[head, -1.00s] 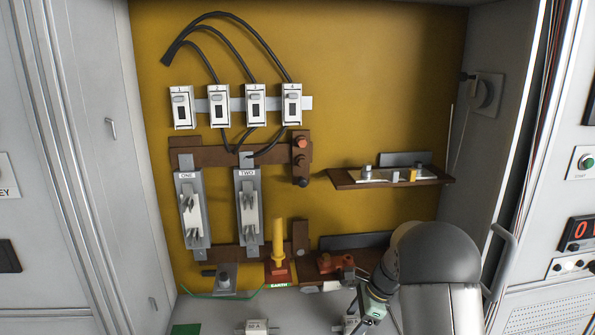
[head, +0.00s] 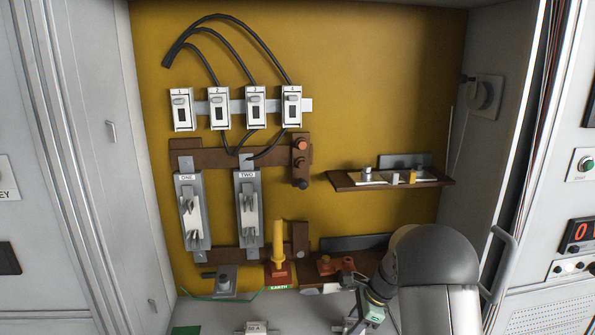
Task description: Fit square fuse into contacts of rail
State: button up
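Two grey rail panels hang on the yellow back wall, one labelled ONE (head: 191,215) and one labelled TWO (head: 247,212). Each bears pale metal contacts, an upper and a lower set. My gripper (head: 351,325) is low, right of centre, at the bottom edge of the picture, well below and to the right of both panels. Its fingers are small and partly cut off, so I cannot tell whether they are open or hold anything. A pale block-like piece (head: 256,327) lies at the bottom edge. I cannot tell which piece is the square fuse.
A brown shelf (head: 345,184) at right carries small grey, white and yellow pieces. A yellow upright handle (head: 278,240) stands above the EARTH label. Brown terminals (head: 325,264) are close behind my arm. Several white switches (head: 219,107) with black cables are above the panels.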

aim_at(347, 322)
jog(key=shift+r, duration=0.1)
grip_shut()
jog(key=shift+r+p, duration=1.9)
jog(key=shift+r, duration=0.6)
jog(key=shift+d, duration=0.1)
